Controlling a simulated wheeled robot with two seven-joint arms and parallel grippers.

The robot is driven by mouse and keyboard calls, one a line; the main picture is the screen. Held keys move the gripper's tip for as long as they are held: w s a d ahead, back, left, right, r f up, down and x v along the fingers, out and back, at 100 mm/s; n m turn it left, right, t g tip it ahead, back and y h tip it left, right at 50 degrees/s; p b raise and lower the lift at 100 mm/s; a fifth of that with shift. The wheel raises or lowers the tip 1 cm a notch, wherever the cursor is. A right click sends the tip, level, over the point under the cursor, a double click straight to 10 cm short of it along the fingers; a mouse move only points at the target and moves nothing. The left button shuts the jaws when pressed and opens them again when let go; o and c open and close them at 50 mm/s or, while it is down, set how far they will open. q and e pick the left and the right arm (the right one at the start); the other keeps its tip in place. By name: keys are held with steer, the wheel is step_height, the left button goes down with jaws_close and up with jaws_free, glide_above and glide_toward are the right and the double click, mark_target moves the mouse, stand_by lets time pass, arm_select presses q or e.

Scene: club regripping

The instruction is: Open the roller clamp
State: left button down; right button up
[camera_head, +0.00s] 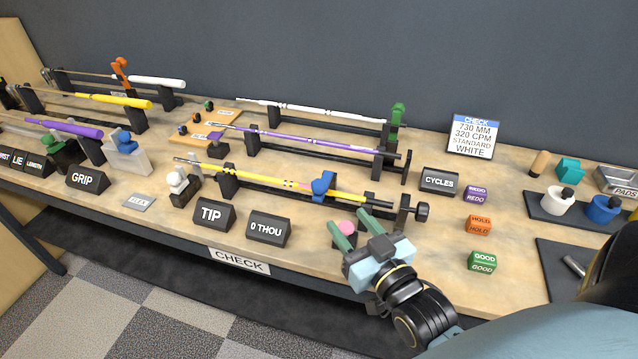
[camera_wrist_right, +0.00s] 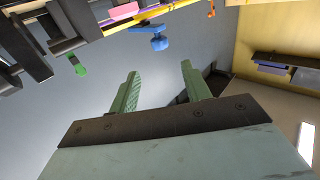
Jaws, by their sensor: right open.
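A blue clamp-like piece (camera_head: 322,186) sits on the yellow shaft (camera_head: 288,184) in the front rack, towards its right end. It looks like the roller clamp, but I cannot tell for certain, nor whether it is open. A blue knobbed piece (camera_wrist_right: 158,42) shows at the top of the right wrist view. My right gripper (camera_head: 349,220) is open, with its green fingers pointing up and left, in front of the rack and apart from the blue piece. The fingers (camera_wrist_right: 161,68) have nothing between them in the wrist view. My left gripper is not in view.
A pink-topped dark block (camera_head: 346,227) stands close by the right fingers. The TIP block (camera_head: 213,214) and 0 THOU block (camera_head: 268,229) stand at the front edge. A purple shaft (camera_head: 300,143) lies behind. REDO, HOLD and GOOD cubes (camera_head: 482,262) stand right, with bare tabletop around them.

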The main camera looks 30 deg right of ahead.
mark_target(322, 189)
steer(key=w, duration=0.8)
steer(key=w+d, duration=0.1)
steer(key=w, duration=0.3)
steer(key=shift+w, duration=0.4)
jaws_close()
